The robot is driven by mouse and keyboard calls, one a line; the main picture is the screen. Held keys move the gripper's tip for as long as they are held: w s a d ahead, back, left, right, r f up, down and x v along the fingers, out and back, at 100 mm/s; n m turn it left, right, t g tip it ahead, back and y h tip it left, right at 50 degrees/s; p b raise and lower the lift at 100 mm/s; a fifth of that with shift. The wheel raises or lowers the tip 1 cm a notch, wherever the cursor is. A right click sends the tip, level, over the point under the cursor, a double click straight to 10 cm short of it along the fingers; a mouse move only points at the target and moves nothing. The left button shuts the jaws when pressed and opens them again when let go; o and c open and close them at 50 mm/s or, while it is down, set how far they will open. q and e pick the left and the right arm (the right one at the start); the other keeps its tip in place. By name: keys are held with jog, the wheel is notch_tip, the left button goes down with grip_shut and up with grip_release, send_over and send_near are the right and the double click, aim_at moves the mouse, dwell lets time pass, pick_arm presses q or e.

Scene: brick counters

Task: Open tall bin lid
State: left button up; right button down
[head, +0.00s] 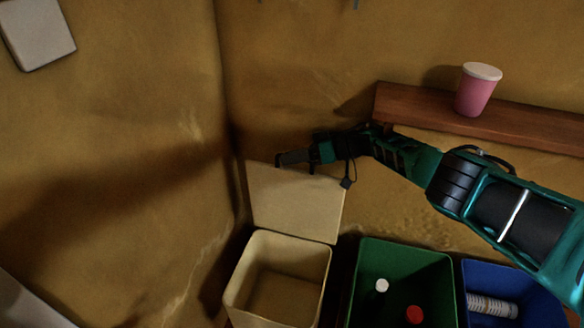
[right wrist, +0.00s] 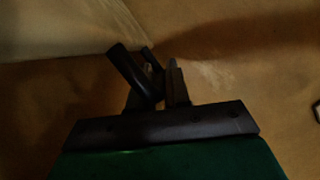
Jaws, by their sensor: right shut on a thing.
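The cream tall bin (head: 290,252) stands at the lower middle of the head view, with its mouth uncovered and its inside looking empty. Its cream lid (head: 296,205) stands raised, nearly upright, at the back of the bin against the yellow-brown wall. My left gripper is not in view.
A green bin (head: 402,252) with bottles, one white-capped and one red-capped, stands right of the cream bin. A blue bin (head: 525,285) holding a ribbed pale item is further right. A wooden shelf (head: 535,125) above carries a pink cup (head: 475,92). Walls close the left and back.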

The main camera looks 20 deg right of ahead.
jog(key=shift+w+d, duration=0.1)
dwell(0.3)
jog(key=c, duration=1.2)
grip_release()
jog(key=shift+o, duration=0.2)
